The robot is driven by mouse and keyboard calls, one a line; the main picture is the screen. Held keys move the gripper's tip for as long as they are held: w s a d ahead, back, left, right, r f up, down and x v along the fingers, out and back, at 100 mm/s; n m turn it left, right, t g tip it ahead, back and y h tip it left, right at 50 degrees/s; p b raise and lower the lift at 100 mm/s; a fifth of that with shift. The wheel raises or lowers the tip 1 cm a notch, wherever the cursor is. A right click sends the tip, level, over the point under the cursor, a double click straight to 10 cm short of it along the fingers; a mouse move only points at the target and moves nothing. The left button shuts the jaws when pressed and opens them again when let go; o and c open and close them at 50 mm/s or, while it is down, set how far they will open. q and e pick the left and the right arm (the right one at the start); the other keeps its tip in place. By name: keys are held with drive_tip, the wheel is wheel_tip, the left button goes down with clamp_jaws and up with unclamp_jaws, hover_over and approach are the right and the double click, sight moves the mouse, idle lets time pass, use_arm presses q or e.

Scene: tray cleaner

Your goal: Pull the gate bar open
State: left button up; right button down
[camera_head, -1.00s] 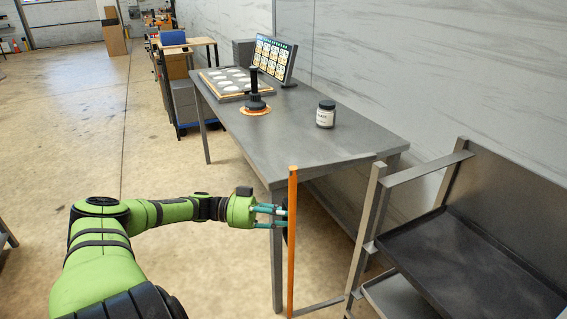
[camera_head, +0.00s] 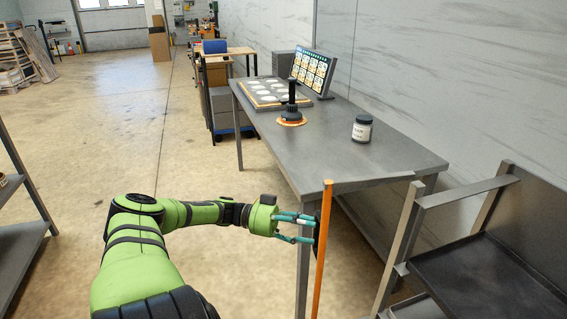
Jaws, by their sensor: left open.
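The gate bar is an upright orange post (camera_head: 322,240) in front of the near end of the grey table. My left gripper (camera_head: 314,229) is at its left side, with teal fingers apart and pointing right toward the post. A dark part at the fingertips sits against the post's left side; I cannot tell whether the fingers touch it. The post's lower end runs out of the picture at the bottom. My right gripper is not in view.
The grey table (camera_head: 395,160) carries a jar (camera_head: 362,128), a black-handled tool (camera_head: 291,105), a tray with white discs (camera_head: 268,92) and a tilted screen (camera_head: 313,72). A metal rack with dark trays (camera_head: 490,275) stands at the right. Open floor lies at the left.

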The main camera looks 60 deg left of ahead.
use_arm(q)
drive_tip(key=v, duration=0.9)
drive_tip(key=shift+s+a, duration=0.2)
